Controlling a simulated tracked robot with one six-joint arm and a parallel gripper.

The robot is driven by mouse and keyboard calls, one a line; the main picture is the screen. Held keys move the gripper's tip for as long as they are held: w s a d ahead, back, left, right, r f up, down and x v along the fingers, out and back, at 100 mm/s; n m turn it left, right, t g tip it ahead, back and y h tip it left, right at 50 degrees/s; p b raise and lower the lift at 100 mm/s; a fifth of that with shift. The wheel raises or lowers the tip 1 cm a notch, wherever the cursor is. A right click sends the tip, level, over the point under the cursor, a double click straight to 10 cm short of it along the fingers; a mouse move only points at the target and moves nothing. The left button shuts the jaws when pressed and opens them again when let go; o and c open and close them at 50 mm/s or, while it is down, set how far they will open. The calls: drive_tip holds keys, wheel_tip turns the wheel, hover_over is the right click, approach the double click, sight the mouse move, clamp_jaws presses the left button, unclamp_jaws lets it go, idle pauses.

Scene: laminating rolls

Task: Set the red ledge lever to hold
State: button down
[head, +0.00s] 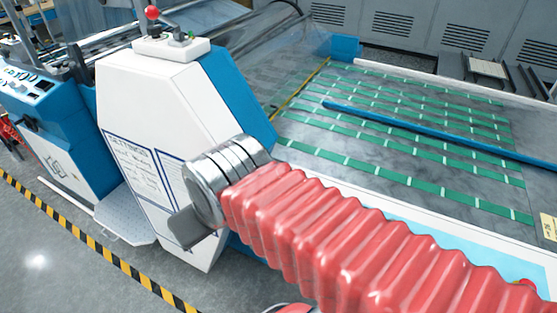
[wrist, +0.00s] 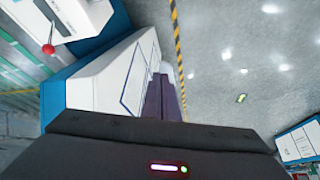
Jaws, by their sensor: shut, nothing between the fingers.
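The red ledge lever, a red ball (head: 152,13) on a thin metal rod, stands on a small white box on top of the white cabinet (head: 160,85). In the wrist view the red ball (wrist: 48,48) is at the upper left. The lever's marked positions are too small to read. My gripper (head: 188,228) shows as a grey plate below the metal cuff, in front of the cabinet's lower front and well below the lever. In the wrist view my gripper's fingers (wrist: 163,82) are together, empty and well apart from the lever.
A settings sign (head: 132,165) is on the cabinet front. A blue control console (head: 50,120) stands at left, and a long bed with green strips (head: 400,140) lies at right. Yellow-black tape (head: 100,250) marks the grey floor, which is open in front.

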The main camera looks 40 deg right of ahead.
drive_tip(key=shift+w, duration=0.2)
idle(0.3)
drive_tip(key=w+d+g, duration=0.1)
drive_tip(key=w+d, duration=0.3)
drive_tip(key=d, duration=0.5)
drive_tip(key=w+d+f+n, duration=0.1)
drive_tip(key=w+d, duration=0.2)
drive_tip(key=d, duration=0.7)
drive_tip(key=w+d+n+g, duration=0.1)
drive_tip(key=w+d, duration=0.3)
drive_tip(key=d, duration=0.5)
drive_tip(key=shift+w+d+f+g, duration=0.3)
drive_tip(key=shift+w+d+f, duration=0.05)
drive_tip(key=shift+f, duration=0.05)
drive_tip(key=shift+f, duration=0.1)
